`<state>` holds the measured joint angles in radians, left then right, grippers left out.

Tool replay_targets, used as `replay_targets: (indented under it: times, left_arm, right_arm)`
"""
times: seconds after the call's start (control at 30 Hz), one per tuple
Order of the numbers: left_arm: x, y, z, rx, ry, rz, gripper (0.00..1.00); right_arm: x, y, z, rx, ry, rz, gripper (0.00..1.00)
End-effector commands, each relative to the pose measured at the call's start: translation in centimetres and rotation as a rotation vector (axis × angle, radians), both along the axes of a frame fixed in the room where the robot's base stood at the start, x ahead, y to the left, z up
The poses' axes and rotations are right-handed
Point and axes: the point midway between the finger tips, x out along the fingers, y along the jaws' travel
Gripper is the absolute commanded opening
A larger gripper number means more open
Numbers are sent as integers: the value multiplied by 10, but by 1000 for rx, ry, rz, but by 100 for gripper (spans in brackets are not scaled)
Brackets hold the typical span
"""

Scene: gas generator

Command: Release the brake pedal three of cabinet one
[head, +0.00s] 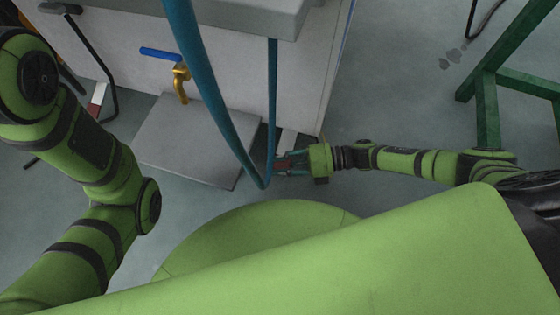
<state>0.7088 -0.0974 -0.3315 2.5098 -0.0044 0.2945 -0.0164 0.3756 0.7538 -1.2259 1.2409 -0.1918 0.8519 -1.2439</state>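The white cabinet (235,62) stands at the top centre. My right gripper (280,165) is low by the cabinet's bottom right corner, beside the lowest bend of a blue hose. A small dark reddish part (283,167) shows at its fingertips; I cannot tell whether this is a pedal or part of the gripper. A narrow pale grey strip (287,140) lies just above the gripper, by the cabinet's foot. I cannot make out any brake pedal for certain. My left arm shows at the left, but its gripper is not in view.
The blue hose (205,85) hangs in a loop in front of the cabinet. A brass valve with a blue handle (160,54) sits above a grey slab (185,140). A green frame (487,105) stands at the right.

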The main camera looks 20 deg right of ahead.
Motion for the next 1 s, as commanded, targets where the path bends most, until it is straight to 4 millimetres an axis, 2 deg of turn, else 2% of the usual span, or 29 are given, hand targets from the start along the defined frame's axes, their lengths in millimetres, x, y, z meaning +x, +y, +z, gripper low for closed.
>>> replay_targets:
  times: [0.03,0.1,0.3,0.67,0.7,1.0]
  left_arm:
    - [17,-7,8,38,57,21,46]
    - [24,-10,13,54,81,30,46]
    - [23,-8,12,49,74,29,46]
    - [23,-8,11,47,71,29,46]
    - [23,-8,11,47,71,29,46]
    - [22,-8,11,47,70,28,46]
  right_arm:
    - [-3,2,18,6,-10,7,0]
    - [-4,3,30,18,1,8,0]
    - [-3,1,44,110,138,7,0]
    - [0,0,47,128,161,4,0]
    - [0,0,47,128,161,3,37]
    - [-2,1,45,127,167,3,37]
